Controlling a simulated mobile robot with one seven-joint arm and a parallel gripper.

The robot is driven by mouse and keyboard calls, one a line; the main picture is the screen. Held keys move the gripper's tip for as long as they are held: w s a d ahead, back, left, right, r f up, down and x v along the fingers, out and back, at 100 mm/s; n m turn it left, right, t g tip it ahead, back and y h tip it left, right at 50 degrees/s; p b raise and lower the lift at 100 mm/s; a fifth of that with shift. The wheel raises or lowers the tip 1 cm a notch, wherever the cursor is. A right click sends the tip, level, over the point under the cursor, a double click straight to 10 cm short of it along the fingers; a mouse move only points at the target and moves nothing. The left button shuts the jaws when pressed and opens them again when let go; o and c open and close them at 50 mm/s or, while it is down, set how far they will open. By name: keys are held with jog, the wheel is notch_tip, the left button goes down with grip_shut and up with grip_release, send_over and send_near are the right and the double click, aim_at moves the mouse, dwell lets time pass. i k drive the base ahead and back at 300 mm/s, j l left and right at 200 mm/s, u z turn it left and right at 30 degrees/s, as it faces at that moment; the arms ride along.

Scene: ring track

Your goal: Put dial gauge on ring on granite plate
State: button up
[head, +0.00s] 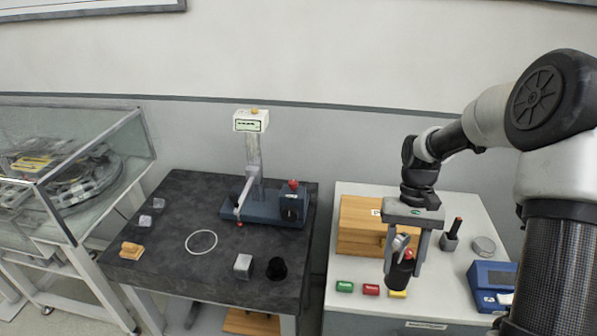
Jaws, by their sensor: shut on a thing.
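The granite plate (170,207) is a dark table-like slab left of centre. My gripper (404,266) points down over the white cabinet (350,305) at the right. It is shut on a dark object with a red top and a silvery part, which appears to be the dial gauge (399,274). The fingers hide part of it, and its face is not readable. It is well to the right of the ring.
On the plate stand a blue-based height gauge (262,207), a metal cube (243,266), a black round piece (277,268) and a wooden block (131,250). The cabinet holds a wooden box (360,225), coloured blocks (371,290) and a blue device (492,280). A glass case (110,150) borders the left.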

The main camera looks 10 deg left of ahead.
aim_at(204, 248)
jog(key=j, duration=0.9)
jog(key=i+j, duration=0.15)
jog(key=j, duration=1.7)
jog(key=i+u, duration=0.05)
